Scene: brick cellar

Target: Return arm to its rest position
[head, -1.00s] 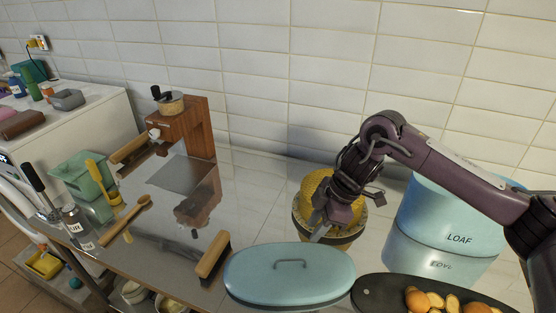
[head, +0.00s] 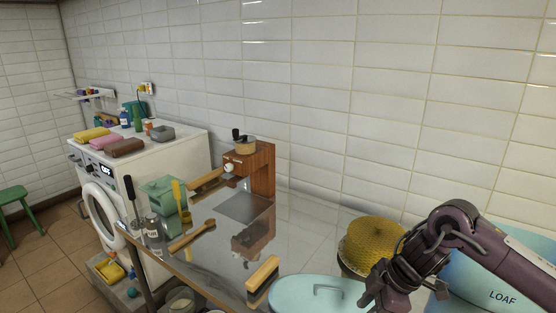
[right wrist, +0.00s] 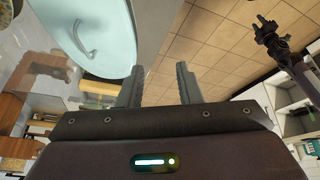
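My right arm comes in from the right in the head view. Its gripper (head: 400,293) hangs in front of the yellow domed thing, at the right of the blue lid (head: 290,292). In the right wrist view the right gripper (right wrist: 160,82) has its two fingers apart with nothing between them. The blue lid (right wrist: 85,30) with its curved handle shows there beyond the left finger. A dark gripper (right wrist: 268,28), which looks like my left one, shows at the upper right over the floor. It is too small to tell whether it is open. My left arm is not in the head view.
A blue LOAF bin (head: 475,275) stands behind my right arm. The yellow dome (head: 372,240) stands near the wall. A wooden grinder (head: 262,170), a wooden brush (head: 263,273), a spoon (head: 190,238) and a green box (head: 163,196) are on the shiny counter. A washing machine (head: 165,160) stands left.

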